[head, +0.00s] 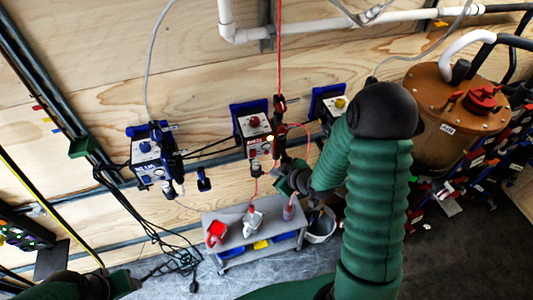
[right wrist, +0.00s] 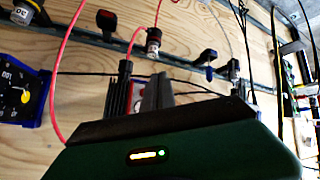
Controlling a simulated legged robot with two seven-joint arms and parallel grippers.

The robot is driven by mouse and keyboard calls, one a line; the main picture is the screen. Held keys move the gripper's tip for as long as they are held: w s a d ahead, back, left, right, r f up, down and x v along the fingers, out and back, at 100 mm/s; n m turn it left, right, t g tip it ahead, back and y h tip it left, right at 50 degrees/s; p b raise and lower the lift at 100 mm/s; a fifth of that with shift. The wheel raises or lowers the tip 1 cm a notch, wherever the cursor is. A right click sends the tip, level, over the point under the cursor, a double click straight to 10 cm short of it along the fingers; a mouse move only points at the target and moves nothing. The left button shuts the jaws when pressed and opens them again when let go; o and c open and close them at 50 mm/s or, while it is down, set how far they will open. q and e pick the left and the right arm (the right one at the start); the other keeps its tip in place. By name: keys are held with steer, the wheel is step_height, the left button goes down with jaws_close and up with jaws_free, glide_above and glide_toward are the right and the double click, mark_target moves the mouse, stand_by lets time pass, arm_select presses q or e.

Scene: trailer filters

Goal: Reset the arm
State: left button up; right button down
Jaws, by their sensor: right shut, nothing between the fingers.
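My right arm, in a green sleeve with a black elbow, comes in from the lower right in the head view and bends left toward the wall. Its gripper (head: 283,176) is in front of the wall, below the middle control box (head: 253,122) and above the grey cart. In the right wrist view the right gripper (right wrist: 140,92) shows its dark fingers pointing at the wall, shut with nothing held. My left gripper (head: 132,278) shows only in part at the lower left of the head view, and its jaws cannot be made out.
A left box (head: 148,160) and a right box (head: 328,103) flank the middle one. A grey cart (head: 231,216) holds several small items, with a bucket (head: 320,226) beside it. A copper-coloured drum (head: 458,95) stands right. Red hose (right wrist: 65,60) and black cables hang near the right gripper.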

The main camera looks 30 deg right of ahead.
stand_by(0.7)
steer(key=s+a+m+g+b, duration=0.4)
steer(key=s+a+g+b, duration=0.2)
steer(key=s+a, duration=0.5)
steer(key=s, duration=0.2)
steer(key=shift+s+a+m+g+h+b, duration=0.3)
steer(key=shift+s+m+g+h+b, duration=0.05)
steer(key=shift+m+g+h, duration=0.05)
steer(key=shift+d+r, duration=0.1)
steer(key=shift+d, duration=0.2)
steer(key=shift+a, duration=0.15)
stand_by(5.2)
